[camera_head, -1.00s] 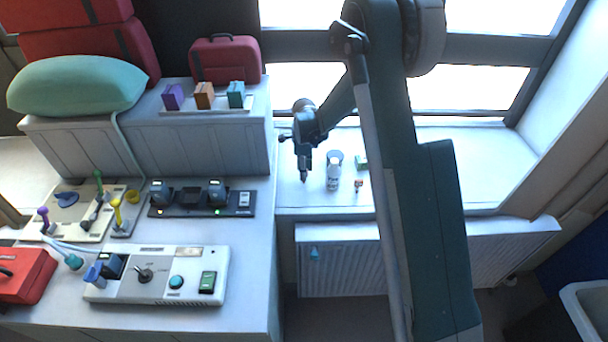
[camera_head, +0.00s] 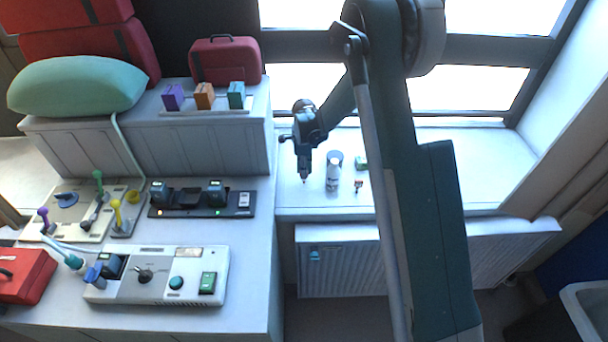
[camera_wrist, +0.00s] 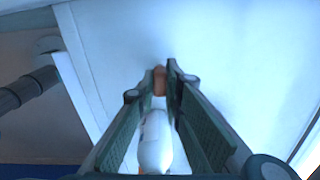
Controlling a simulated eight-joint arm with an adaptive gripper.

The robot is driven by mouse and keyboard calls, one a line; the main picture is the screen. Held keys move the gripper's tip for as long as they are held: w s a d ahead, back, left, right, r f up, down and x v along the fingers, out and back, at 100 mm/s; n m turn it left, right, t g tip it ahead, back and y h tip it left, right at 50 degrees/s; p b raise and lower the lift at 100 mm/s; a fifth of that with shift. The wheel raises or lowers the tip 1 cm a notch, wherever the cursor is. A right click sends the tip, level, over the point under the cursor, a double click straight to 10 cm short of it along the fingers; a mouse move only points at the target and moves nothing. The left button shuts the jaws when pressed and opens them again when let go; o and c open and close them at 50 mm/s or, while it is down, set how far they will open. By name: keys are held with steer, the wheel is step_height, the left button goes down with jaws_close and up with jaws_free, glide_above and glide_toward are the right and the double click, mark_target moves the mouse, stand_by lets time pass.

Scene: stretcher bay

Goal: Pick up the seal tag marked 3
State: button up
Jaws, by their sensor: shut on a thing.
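My gripper (camera_head: 304,179) points down over the white sill, left of a white bottle. In the wrist view, its fingertips (camera_wrist: 162,76) are closed on a small orange-brown piece (camera_wrist: 160,84). This may be a seal tag, but no number can be read on it. The piece is barely visible in the head view. Another small red-orange item (camera_head: 359,186) stands on the sill right of the bottle; its marking is too small to read.
The white bottle (camera_head: 333,172) stands close to the gripper and shows between the fingers in the wrist view (camera_wrist: 155,142). A green box (camera_head: 361,163) is behind it. A radiator (camera_head: 345,270) is below the sill, and a control panel (camera_head: 160,290) is at left.

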steer(key=shift+r+b, duration=0.5)
steer(key=shift+r, duration=4.5)
